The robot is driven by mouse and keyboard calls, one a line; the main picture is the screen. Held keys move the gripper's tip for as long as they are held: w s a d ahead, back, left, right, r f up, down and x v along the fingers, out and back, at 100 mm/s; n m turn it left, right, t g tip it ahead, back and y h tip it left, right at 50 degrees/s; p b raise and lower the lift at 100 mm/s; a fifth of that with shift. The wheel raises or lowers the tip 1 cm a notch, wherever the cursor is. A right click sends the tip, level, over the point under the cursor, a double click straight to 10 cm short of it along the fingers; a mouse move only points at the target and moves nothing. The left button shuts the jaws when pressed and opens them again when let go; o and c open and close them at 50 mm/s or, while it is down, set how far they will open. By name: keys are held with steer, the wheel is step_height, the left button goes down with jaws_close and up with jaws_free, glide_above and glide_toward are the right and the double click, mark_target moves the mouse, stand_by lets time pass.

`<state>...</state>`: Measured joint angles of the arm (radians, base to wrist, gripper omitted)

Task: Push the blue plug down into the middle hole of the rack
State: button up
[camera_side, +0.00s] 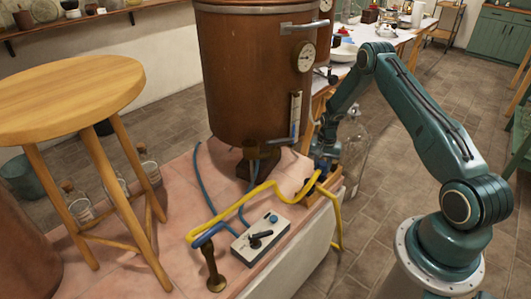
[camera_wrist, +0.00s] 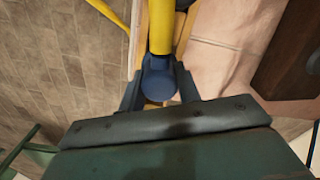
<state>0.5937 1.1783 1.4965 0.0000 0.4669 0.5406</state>
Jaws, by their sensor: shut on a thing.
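The blue plug (camera_wrist: 158,80) sits between the two fingers of my gripper (camera_wrist: 160,88) in the wrist view, and the fingers are shut on it. A yellow hose (camera_wrist: 161,28) runs up the picture from the plug. In the side view my gripper (camera_side: 325,165) is low over the wooden rack (camera_side: 330,188) at the edge of the pink tiled top. The plug shows there only as a small blue patch. The rack also shows as a strip of light wood in the wrist view (camera_wrist: 139,35). The holes are hidden, so I cannot tell how deep the plug sits.
A large copper vessel (camera_side: 252,80) stands just left of my gripper. A grey control box (camera_side: 261,235) and a brass stand (camera_side: 212,268) are on the tiles in front. A glass bottle (camera_side: 352,150) is behind the gripper. The yellow hose loops across the tiles, and a wooden stool (camera_side: 70,90) stands left.

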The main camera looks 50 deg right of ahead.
steer(key=shift+f, duration=1.45)
stand_by(4.1)
steer(key=o, duration=1.1)
steer(key=shift+r, duration=0.45)
steer(key=shift+r, duration=0.4)
steer(key=shift+r, duration=0.3)
steer(key=shift+r, duration=0.35)
steer(key=shift+r, duration=0.35)
